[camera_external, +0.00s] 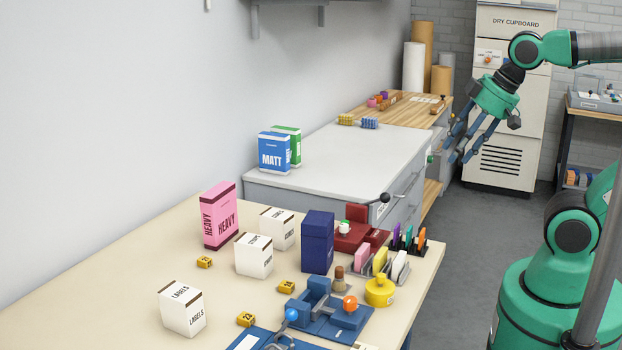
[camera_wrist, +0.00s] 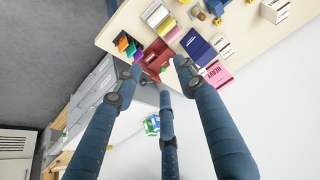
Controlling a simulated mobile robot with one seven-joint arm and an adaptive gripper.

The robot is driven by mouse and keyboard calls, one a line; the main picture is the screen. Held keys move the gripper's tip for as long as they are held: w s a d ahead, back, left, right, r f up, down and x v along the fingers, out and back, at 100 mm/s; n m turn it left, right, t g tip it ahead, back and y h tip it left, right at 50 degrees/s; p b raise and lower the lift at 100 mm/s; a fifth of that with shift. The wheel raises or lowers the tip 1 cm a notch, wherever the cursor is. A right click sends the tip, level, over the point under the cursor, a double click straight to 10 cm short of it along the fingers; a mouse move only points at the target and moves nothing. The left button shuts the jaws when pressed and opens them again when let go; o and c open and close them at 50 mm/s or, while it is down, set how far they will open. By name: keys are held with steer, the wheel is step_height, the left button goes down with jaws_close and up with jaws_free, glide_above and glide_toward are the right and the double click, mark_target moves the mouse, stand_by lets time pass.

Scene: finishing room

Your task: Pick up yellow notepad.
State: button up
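The yellow notepad (camera_external: 380,258) stands upright in a small grey rack, between a pink notepad (camera_external: 362,256) and a white one (camera_external: 400,266), near the right edge of the cream table. In the wrist view the yellow notepad (camera_wrist: 167,23) shows small near the top, beyond my fingertips. My gripper (camera_external: 463,150) is raised over the aisle to the right of the grey bench, well away from the notepad. Its three blue fingers are spread open with nothing between them; they also show in the wrist view (camera_wrist: 160,76).
Close by the rack stand a yellow round pot (camera_external: 379,291), a dark blue box (camera_external: 317,241), a red device with a black-knobbed lever (camera_external: 355,232) and a holder of coloured items (camera_external: 408,239). White label boxes (camera_external: 182,307) stand farther left. The floor aisle (camera_external: 450,235) is clear.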

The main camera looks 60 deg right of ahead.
steer(key=shift+c, duration=0.7)
steer(key=w+a+f+n+g+p, duration=0.25)
steer(key=w+f+n+p, duration=0.3)
steer(key=w+n, duration=0.55)
steer(key=w+a+f+n+g+p, duration=0.1)
steer(key=w+f+n, duration=0.2)
steer(key=f, duration=0.3)
steer(key=w+a+f+n+g+p, duration=0.1)
steer(key=w+f+n+g+p, duration=0.1)
steer(key=w+f+n, duration=0.1)
step_height(320, 180, down, 3)
steer(key=shift+r+n, duration=0.15)
steer(key=shift+n, duration=0.35)
steer(key=shift+w+a, duration=0.1)
